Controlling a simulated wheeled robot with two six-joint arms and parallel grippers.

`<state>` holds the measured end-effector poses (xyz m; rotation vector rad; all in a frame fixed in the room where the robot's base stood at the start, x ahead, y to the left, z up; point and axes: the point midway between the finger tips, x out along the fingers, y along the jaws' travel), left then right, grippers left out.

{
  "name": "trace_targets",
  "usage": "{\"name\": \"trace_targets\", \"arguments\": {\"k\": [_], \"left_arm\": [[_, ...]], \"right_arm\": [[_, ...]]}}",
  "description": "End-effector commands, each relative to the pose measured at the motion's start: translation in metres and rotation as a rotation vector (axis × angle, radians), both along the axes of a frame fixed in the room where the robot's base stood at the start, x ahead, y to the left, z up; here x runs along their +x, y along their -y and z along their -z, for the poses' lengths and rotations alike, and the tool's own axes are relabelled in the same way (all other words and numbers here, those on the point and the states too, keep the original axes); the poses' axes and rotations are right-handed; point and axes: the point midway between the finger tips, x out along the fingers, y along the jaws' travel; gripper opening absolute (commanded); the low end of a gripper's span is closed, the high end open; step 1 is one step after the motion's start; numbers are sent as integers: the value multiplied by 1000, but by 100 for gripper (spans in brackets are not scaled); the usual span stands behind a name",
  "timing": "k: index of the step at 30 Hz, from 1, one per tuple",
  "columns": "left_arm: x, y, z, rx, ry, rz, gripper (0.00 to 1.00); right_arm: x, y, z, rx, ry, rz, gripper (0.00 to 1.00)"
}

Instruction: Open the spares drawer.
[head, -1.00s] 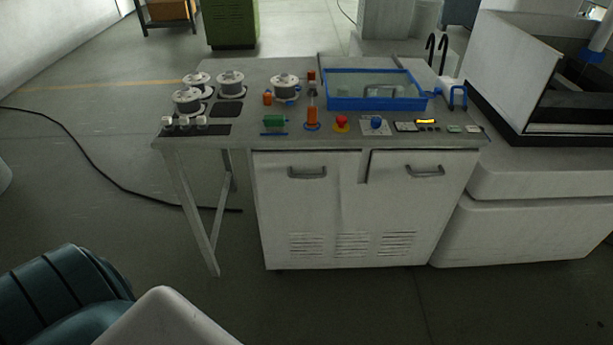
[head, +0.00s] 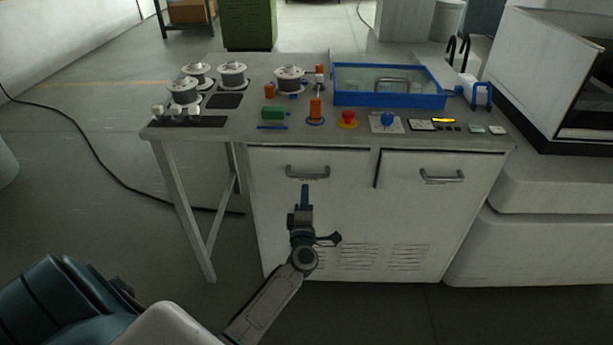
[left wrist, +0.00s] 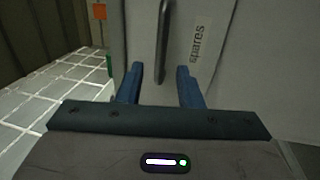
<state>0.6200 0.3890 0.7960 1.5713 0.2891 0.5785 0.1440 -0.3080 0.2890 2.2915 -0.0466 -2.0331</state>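The spares drawer (head: 270,168) is the left of two fronts on the white cabinet and looks shut. Its grey bar handle (head: 307,172) is near the top. In the left wrist view the handle (left wrist: 163,40) stands upright in the picture, beside a label reading "spares" (left wrist: 197,42). My left gripper (head: 305,188) is in front of the drawer, just below the handle in the head view. In the left wrist view its blue fingers (left wrist: 159,76) are apart and empty, with the handle ahead between them, seemingly not touched. My right gripper is not in view.
A second front with its own handle (head: 441,176) is to the right. The bench top (head: 225,122) above holds spools, a blue-framed tank (head: 388,101), a red button (head: 348,118) and small parts. A white machine (head: 545,190) stands close on the right.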

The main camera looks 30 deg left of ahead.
Motion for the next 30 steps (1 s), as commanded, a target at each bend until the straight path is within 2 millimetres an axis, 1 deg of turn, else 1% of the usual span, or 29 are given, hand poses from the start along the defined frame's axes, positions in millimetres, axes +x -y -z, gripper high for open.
{"name": "trace_targets", "arguments": {"k": [1,6,12,17,25,26,30], "left_arm": [[10,-6,-5,3,2,0,33],[38,-23,-9,3,-1,1,33],[61,-37,-13,3,-2,1,33],[69,-42,-15,3,-3,1,33],[70,-43,-15,3,-3,2,33],[70,-43,-15,3,-3,2,29],[70,-43,-15,3,-3,2,1]], "right_arm": [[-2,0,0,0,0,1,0],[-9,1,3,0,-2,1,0],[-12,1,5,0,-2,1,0],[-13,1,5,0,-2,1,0],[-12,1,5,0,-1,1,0],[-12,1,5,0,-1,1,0],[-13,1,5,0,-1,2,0]]}}
